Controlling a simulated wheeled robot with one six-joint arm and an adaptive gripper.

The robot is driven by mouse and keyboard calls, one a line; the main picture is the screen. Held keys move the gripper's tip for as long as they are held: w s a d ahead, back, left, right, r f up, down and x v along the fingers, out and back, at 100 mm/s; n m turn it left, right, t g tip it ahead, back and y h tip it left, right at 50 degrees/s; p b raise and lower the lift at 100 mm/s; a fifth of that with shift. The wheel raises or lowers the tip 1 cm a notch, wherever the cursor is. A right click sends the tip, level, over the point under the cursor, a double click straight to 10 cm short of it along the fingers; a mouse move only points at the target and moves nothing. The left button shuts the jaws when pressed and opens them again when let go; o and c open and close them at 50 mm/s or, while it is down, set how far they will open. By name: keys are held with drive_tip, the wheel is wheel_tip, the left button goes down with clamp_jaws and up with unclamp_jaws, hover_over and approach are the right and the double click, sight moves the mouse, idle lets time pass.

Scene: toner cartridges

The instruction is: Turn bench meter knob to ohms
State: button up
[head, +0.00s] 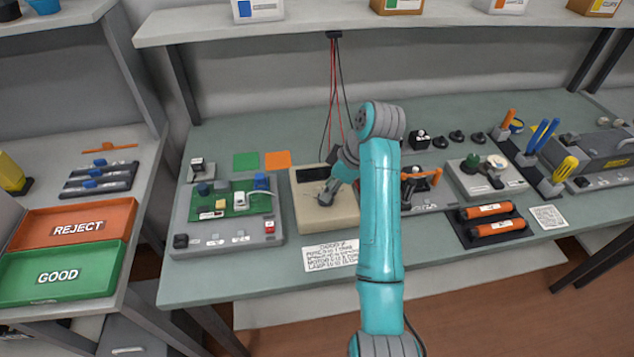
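The bench meter (311,216) is a beige box with a dark display at its upper edge, on the grey-green workbench. My teal arm reaches over its right side. My gripper (324,198) points down at the middle of the meter's face, very near or touching it. The knob cannot be made out; the gripper seems to cover that spot. I cannot tell whether the fingers are open, or shut on the knob. The knob's setting cannot be read.
Left of the meter is a grey fixture (186,222) with a green circuit board. A printed card (331,256) lies in front. Red and black leads (333,95) hang behind. A rack with orange cartridges (490,210) lies right. REJECT (112,212) and GOOD (92,262) trays stand left.

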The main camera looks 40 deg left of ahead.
drive_tip(key=shift+s+a+f, duration=0.1)
drive_tip(key=shift+a+f, duration=0.15)
drive_tip(key=shift+f, duration=0.4)
clamp_jaws()
